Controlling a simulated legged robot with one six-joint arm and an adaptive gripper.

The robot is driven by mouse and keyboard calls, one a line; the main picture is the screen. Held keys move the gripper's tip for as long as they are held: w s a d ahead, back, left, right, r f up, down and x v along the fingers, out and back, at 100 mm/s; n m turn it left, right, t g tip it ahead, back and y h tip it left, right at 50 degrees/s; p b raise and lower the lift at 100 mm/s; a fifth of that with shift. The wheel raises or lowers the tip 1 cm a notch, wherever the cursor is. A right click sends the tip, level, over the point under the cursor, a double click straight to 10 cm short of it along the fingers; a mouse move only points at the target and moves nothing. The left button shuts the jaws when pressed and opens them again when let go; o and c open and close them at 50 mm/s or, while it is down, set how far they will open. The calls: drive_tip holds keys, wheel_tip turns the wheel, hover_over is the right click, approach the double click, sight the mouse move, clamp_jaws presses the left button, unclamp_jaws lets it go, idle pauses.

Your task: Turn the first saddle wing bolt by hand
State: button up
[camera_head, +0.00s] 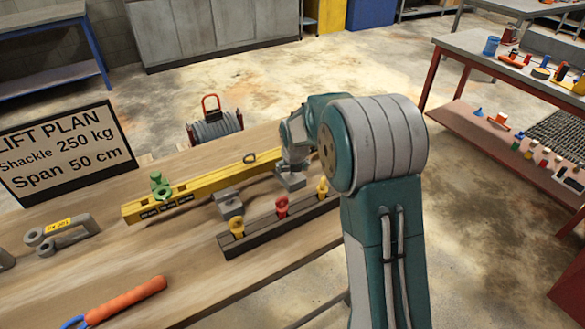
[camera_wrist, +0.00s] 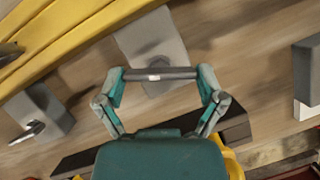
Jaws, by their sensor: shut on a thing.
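My gripper (camera_wrist: 160,75) is at the centre of the wrist view. The bar lies across a grey saddle block (camera_wrist: 150,42) beside the yellow beam (camera_wrist: 62,50). A second grey saddle (camera_wrist: 42,108) with its own bolt (camera_wrist: 28,133) stands to the left. In the head view the saddles (camera_head: 228,206) and (camera_head: 291,181) sit in front of the beam (camera_head: 190,188). My arm partly hides the gripper there.
A dark rack (camera_head: 262,232) with yellow and red eye pieces stands close in front of the saddles. A green shackle (camera_head: 160,186) and a ring (camera_head: 249,157) are on the beam.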

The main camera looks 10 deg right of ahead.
idle(0.3)
drive_tip(key=o, duration=0.8)
drive_tip(key=v, duration=1.1)
drive_tip(key=shift+a+r, duration=0.15)
drive_tip(key=shift+r, duration=0.25)
